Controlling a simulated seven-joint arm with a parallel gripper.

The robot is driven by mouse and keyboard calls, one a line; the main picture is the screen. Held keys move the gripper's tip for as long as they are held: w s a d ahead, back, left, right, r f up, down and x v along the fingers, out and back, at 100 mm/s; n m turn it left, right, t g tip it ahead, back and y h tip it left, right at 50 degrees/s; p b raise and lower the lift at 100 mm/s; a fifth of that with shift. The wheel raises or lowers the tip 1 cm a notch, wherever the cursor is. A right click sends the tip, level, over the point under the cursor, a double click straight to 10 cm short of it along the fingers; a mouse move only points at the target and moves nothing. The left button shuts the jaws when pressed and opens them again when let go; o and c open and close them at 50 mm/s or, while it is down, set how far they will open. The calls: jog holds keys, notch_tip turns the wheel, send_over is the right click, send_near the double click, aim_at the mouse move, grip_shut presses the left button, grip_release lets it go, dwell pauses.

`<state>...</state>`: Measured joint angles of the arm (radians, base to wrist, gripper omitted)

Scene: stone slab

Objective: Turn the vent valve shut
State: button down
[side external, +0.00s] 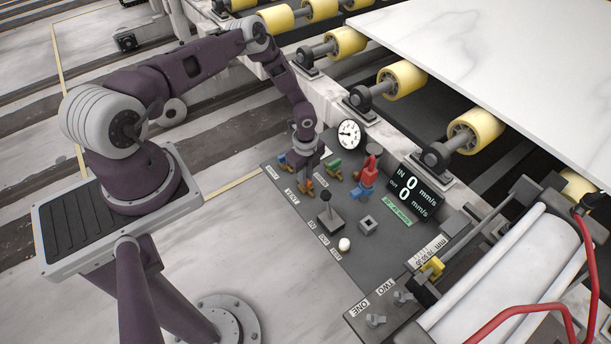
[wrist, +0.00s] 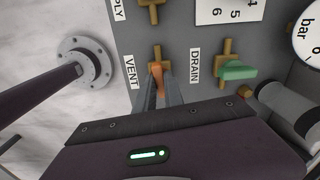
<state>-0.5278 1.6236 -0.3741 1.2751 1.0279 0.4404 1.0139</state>
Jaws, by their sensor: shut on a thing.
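The vent valve has an orange handle (wrist: 157,76) on a brass body and sits beside the VENT label (wrist: 131,72) in the wrist view. My gripper (wrist: 162,92) is shut on this handle, with the fingers on either side of it. The handle looks roughly in line with the brass body, but the fingers hide part of it. In the side view my gripper (side external: 305,178) reaches down onto the panel from above, and the orange handle (side external: 307,185) shows only in part.
The drain valve's green handle (wrist: 238,72) lies across its brass body, close to the right of my gripper. Another brass valve (wrist: 153,12) is at the top.

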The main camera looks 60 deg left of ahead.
jog(key=n, duration=1.2)
jog(key=shift+n, duration=2.2)
jog(key=c, duration=1.4)
grip_release()
jog(key=shift+c, duration=0.2)
